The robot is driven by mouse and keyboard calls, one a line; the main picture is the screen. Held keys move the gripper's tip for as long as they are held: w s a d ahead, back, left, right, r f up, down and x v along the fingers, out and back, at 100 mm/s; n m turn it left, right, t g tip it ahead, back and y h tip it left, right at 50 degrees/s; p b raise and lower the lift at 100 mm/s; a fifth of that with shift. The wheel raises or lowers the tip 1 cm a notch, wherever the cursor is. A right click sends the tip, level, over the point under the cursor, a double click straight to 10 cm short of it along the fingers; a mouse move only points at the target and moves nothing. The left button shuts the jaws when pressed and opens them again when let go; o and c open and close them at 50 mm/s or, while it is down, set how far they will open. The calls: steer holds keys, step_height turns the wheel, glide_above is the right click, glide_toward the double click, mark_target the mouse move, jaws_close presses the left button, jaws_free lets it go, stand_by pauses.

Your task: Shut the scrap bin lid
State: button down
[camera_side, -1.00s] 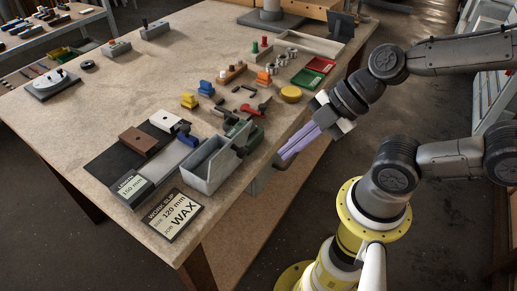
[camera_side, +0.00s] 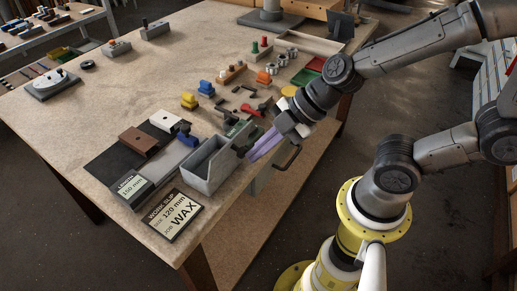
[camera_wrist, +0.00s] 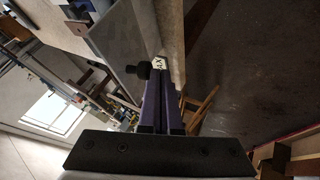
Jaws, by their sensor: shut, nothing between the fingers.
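The scrap bin (camera_side: 205,176) is a grey box near the front edge of the bench in the side view. Its top looks open, and I can see into it. A black knob (camera_side: 239,151) shows at its right side; in the wrist view a black knob (camera_wrist: 143,70) stands out from a grey panel (camera_wrist: 118,38), which may be the raised lid. My gripper (camera_side: 251,158) has long purple fingers, shut and empty, pointing down-left. In the side view their tips are just right of the knob. In the wrist view the tips (camera_wrist: 165,76) are right beside the knob; I cannot tell whether they touch.
A handle (camera_side: 290,158) shows below the bench edge. The bench's left part is mostly clear.

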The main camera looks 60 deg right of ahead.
mark_target(234, 139)
steer(key=shift+w+r, duration=0.1)
stand_by(0.3)
steer(key=shift+w+r+g, duration=0.1)
steer(key=shift+g, duration=0.4)
steer(key=shift+w+r+m+g, duration=0.2)
steer(key=shift+w+m+g, duration=0.1)
steer(key=shift+g, duration=0.3)
steer(key=w+g, duration=0.1)
steer(key=w+r+g, duration=0.1)
steer(key=w+g, duration=0.1)
steer(key=w+r+m+g, duration=0.1)
steer(key=g, duration=0.1)
steer(key=shift+w+r, duration=0.2)
steer(key=shift+w, duration=0.05)
steer(key=shift+w+r, duration=0.1)
steer(key=shift+w, duration=0.25)
steer(key=w+f+m+g, duration=0.1)
steer(key=w+f+g, duration=0.3)
steer(key=w, duration=0.7)
steer(key=shift+w+f, duration=0.25)
steer(key=shift+f, duration=0.55)
